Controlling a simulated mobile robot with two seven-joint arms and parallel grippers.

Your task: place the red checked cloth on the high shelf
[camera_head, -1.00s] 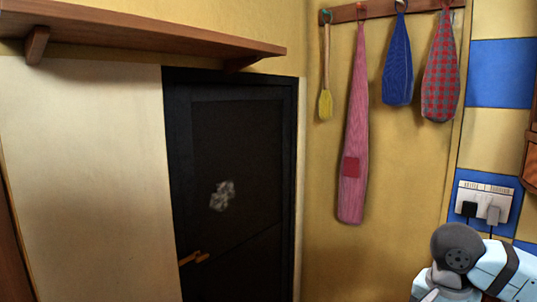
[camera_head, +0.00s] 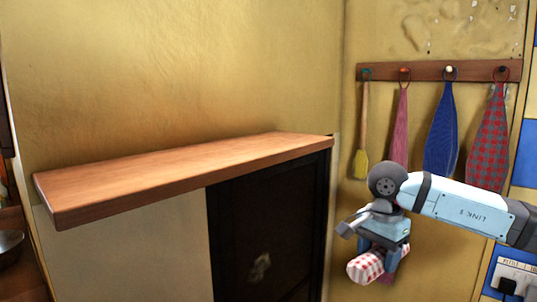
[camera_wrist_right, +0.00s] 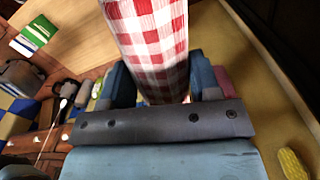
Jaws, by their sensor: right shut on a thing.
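The red and white checked cloth (camera_head: 365,267) is a rolled bundle held in my right gripper (camera_head: 375,246), below the wrist in the head view. In the right wrist view the cloth (camera_wrist_right: 152,45) stands out between the two fingers, which are shut on it. The high shelf (camera_head: 190,172) is a brown wooden board on the yellow wall, left of the gripper. Its top looks bare. The gripper and cloth are to the right of the shelf's right end and lower in the picture. My left gripper is out of view.
A dark door (camera_head: 270,235) is below the shelf's right part. A hook rail (camera_head: 430,70) on the right wall holds a yellow brush (camera_head: 361,130), a pink cloth (camera_head: 399,125), a blue cloth (camera_head: 440,130) and a red-grey checked cloth (camera_head: 488,140). The wall above the shelf is clear.

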